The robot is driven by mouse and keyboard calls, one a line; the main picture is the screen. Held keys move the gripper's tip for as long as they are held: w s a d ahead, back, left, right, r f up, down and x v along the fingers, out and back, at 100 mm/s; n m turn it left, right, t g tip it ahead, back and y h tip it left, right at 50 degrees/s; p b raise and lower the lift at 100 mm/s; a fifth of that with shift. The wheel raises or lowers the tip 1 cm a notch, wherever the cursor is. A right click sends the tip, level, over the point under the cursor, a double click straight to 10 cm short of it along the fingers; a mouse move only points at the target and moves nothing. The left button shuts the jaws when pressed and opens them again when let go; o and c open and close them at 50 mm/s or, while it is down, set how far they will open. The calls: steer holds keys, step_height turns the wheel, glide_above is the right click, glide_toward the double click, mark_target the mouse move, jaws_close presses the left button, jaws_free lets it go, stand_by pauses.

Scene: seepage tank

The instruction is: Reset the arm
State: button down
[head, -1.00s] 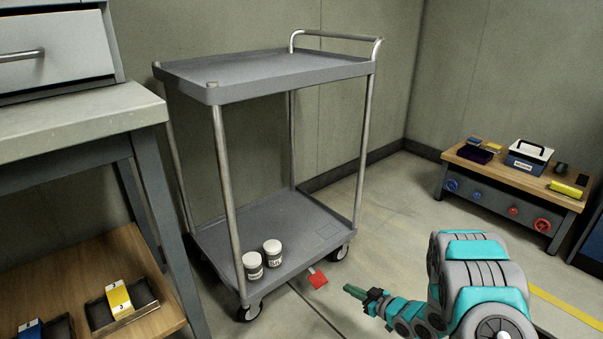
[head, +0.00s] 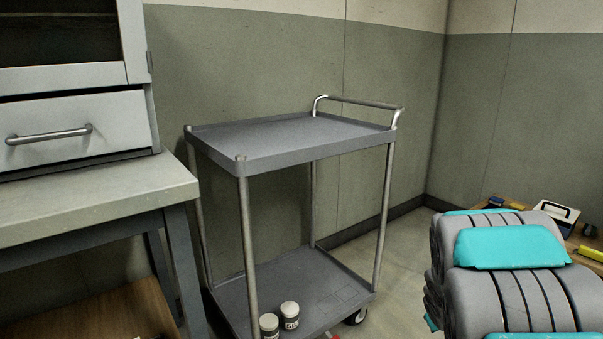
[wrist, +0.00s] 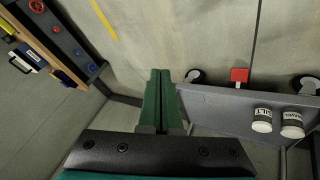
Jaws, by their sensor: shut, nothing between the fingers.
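My gripper (wrist: 160,98) shows in the wrist view, with its green fingers together and nothing between them. It points down over the open floor, beside the lower shelf of the grey cart. In the head view my arm's grey and teal links fill the lower right, and the gripper itself is hidden.
A grey two-shelf cart (head: 290,140) stands in the middle; two white jars (head: 289,315) (head: 269,325) sit on its lower shelf. A red tag (wrist: 239,75) lies by the cart. A workbench (head: 90,200) is at left. A low bench with a toolbox (head: 556,213) is at right.

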steer(key=s+a+r+m+g+y+p, duration=0.1)
steer(key=s+a+r, duration=0.4)
steer(key=s, duration=0.7)
steer(key=s+a+r+g+y+p, duration=0.1)
steer(key=s+a+r+g, duration=0.3)
steer(key=s+a, duration=0.4)
steer(key=s+a+r+m+g+y+p, duration=0.1)
steer(key=s+a+r, duration=0.5)
steer(key=s, duration=1)
steer(key=shift+s+a+r+m+g+p, duration=0.35)
steer(key=shift+g+p, duration=0.25)
steer(key=shift+g, duration=0.3)
